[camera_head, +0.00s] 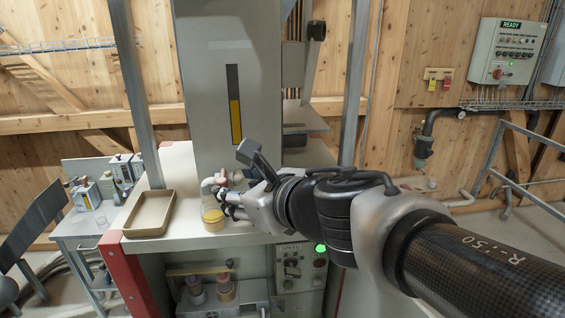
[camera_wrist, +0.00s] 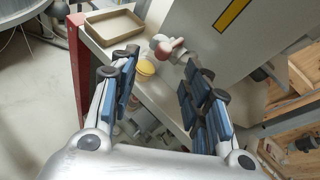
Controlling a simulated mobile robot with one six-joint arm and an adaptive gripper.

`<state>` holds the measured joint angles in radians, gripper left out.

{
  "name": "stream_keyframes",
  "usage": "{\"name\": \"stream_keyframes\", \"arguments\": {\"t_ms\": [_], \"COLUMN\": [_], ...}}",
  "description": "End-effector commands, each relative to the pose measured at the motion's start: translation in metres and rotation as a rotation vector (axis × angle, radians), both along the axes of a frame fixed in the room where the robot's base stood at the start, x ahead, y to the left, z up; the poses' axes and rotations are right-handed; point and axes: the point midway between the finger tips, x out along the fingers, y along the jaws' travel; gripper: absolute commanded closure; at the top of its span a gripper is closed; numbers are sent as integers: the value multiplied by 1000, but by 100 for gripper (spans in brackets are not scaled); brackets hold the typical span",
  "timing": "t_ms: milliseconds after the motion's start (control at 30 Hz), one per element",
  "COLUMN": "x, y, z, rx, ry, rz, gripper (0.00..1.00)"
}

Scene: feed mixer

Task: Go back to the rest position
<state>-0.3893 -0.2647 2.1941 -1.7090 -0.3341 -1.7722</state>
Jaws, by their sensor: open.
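My gripper (camera_head: 232,200) is over the mixer's white worktop in the head view, in front of the tall grey housing. In the wrist view its two blue-padded fingers (camera_wrist: 158,92) are spread apart with nothing held between them. A clear cup with yellow contents (camera_head: 213,218) stands on the worktop by the fingertips. It shows as a yellow disc (camera_wrist: 147,68) beyond the fingers in the wrist view. A spout with a reddish handle (camera_wrist: 170,46) is just above and beside the cup. Part of the spout is hidden by my gripper in the head view.
A beige tray (camera_head: 150,213) sits on the worktop at left. A grey post (camera_head: 137,95) rises behind it and another (camera_head: 354,90) stands close to my arm. A lower shelf holds small containers (camera_head: 225,288). A side table (camera_head: 82,224) stands at far left.

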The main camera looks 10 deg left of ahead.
Motion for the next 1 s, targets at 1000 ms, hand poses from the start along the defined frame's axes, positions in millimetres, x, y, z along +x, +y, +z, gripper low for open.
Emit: {"name": "stream_keyframes", "arguments": {"t_ms": [1000], "x": [-141], "y": [-290], "z": [-228], "rx": [-2190], "ry": [-741], "rz": [1903], "gripper": [57]}}
